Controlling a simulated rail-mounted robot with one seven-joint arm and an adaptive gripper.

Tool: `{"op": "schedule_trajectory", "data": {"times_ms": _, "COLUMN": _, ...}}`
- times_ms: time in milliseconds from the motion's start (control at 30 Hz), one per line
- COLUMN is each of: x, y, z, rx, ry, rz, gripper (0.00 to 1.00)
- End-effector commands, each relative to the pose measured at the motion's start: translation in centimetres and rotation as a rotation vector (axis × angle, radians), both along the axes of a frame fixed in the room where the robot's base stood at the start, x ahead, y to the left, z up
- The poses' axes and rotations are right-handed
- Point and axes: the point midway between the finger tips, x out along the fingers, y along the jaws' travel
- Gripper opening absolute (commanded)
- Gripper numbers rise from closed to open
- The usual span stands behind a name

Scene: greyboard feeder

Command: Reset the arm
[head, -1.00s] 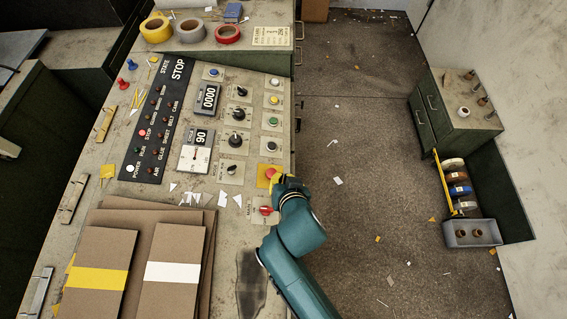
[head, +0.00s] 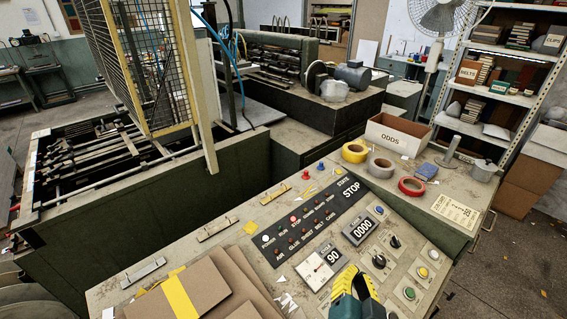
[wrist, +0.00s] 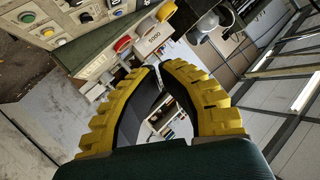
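My gripper (head: 357,277), with yellow ribbed fingers and a teal body, is at the bottom of the head view, in front of the control panel (head: 318,215). In the wrist view the two curved yellow fingers of my gripper (wrist: 159,68) come together at their tips, with nothing visible held between them. The arm behind the gripper is mostly out of the head view. A STOP display and counters reading 0000 and 90 show on the panel.
Brown boards (head: 205,285) lie on the left of the console. Tape rolls (head: 380,168) and an ODDS box (head: 398,134) stand behind the panel. A mesh guard (head: 155,65) rises at the left. Shelves (head: 505,65) and open floor (head: 515,255) are at the right.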

Motion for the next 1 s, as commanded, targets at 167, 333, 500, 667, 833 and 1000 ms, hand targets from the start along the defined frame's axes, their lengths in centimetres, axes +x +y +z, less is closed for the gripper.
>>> {"op": "schedule_trajectory", "data": {"times_ms": 167, "x": 0.4, "y": 4.9, "z": 12.5, "rx": -0.131, "ry": -0.271, "rz": 0.159, "gripper": 0.00}}
{"op": "schedule_trajectory", "data": {"times_ms": 333, "x": -2.6, "y": 8.0, "z": 20.9, "rx": -0.298, "ry": -0.468, "rz": 0.252, "gripper": 0.00}}
{"op": "schedule_trajectory", "data": {"times_ms": 500, "x": -7.2, "y": 9.7, "z": 25.7, "rx": -0.571, "ry": -0.587, "rz": 0.294, "gripper": 0.00}}
{"op": "schedule_trajectory", "data": {"times_ms": 667, "x": -6.8, "y": 9.7, "z": 30.3, "rx": -0.655, "ry": -0.561, "rz": 0.293, "gripper": 0.00}}
{"op": "schedule_trajectory", "data": {"times_ms": 833, "x": -6.8, "y": 9.7, "z": 35.8, "rx": -0.650, "ry": -0.561, "rz": 0.292, "gripper": 0.00}}
{"op": "schedule_trajectory", "data": {"times_ms": 1000, "x": -6.8, "y": 9.6, "z": 43.1, "rx": -0.644, "ry": -0.562, "rz": 0.292, "gripper": 0.00}}
